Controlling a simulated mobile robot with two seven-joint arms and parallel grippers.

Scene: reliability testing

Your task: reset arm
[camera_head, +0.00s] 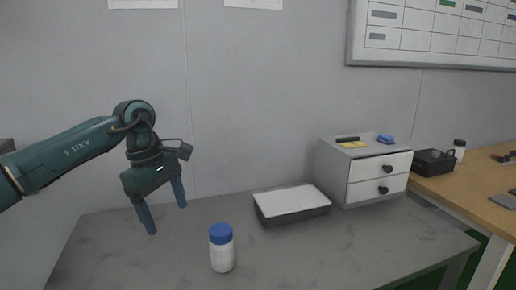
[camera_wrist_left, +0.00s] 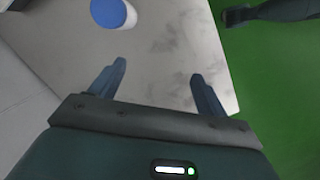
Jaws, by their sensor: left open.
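My left gripper (camera_head: 165,217) is open and empty, held above the left part of the grey table (camera_head: 330,254). Its two blue fingers point down and are apart. They also show in the left wrist view (camera_wrist_left: 161,86), with bare table between and beyond them. A white bottle with a blue cap (camera_head: 221,249) stands upright on the table, to the right of the gripper and apart from it. The bottle's blue cap also shows at the top of the left wrist view (camera_wrist_left: 108,12). My right gripper is not in the head view.
A shallow dark tray with a white top (camera_head: 290,202) lies near the wall. A white two-drawer cabinet (camera_head: 352,183) stands right of it, with small items on top. A wooden table (camera_head: 470,178) at the right holds a black container (camera_head: 433,162). The table's left part is clear.

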